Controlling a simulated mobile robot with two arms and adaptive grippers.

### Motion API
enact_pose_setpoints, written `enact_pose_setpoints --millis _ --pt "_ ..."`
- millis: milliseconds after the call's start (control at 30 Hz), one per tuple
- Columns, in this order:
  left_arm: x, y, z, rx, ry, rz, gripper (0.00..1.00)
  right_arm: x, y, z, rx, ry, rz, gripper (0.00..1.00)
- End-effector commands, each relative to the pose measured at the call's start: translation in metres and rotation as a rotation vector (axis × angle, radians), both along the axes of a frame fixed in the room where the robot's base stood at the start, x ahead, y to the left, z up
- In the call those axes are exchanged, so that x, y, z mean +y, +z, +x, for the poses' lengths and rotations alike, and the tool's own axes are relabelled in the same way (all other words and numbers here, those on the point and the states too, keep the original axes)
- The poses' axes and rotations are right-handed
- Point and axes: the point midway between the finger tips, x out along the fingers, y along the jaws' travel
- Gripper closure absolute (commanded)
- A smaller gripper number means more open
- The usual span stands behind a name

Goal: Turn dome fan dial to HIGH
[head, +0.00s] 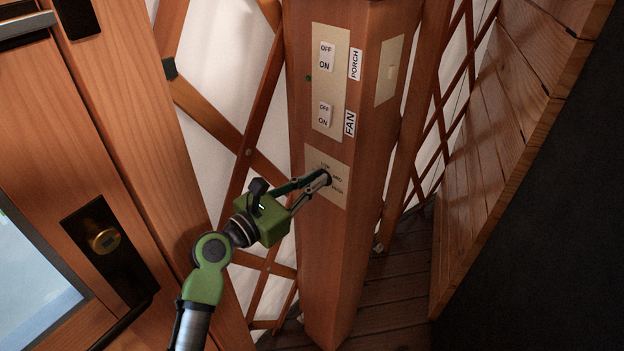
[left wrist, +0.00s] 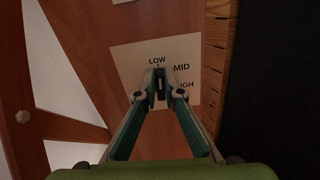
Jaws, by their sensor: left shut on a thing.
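The dome fan dial's cream plate (head: 313,156) is on the wooden post, below the two rocker switches. In the left wrist view the plate (left wrist: 130,62) reads LOW at the top, MID at the upper right, and HIGH at the right with its first letter covered. My left gripper (head: 323,178) reaches the plate from the lower left. In the left wrist view its fingertips (left wrist: 160,86) are shut on the dial, which they mostly hide. A small mark shows just under LOW, but I cannot tell the dial's setting for certain. My right gripper is out of view.
Above the plate on the post (head: 318,270) are a PORCH switch (head: 327,57) and a FAN switch (head: 325,113). A wooden door with a dark latch plate (head: 92,215) stands at the left. Lattice flanks the post, and plank siding (head: 500,120) is at the right.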

Motion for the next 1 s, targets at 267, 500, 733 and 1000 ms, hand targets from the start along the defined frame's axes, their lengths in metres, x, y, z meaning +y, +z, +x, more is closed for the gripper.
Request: enact_pose_setpoints --millis 267,500,733,1000 --pt "-0.0026 -0.0011 -0.0027 -0.144 -0.002 0.158 1.00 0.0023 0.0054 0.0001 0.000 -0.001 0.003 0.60" --pt "-0.0048 -0.0034 -0.0050 -0.303 -0.002 0.325 1.00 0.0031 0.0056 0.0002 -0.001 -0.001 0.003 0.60" --pt "-0.0072 -0.0063 -0.0071 -0.454 -0.002 0.485 1.00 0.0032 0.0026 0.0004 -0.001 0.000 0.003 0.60" --pt "-0.0089 -0.0100 -0.0086 -0.630 -0.002 0.673 1.00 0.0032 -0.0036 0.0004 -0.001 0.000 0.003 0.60"
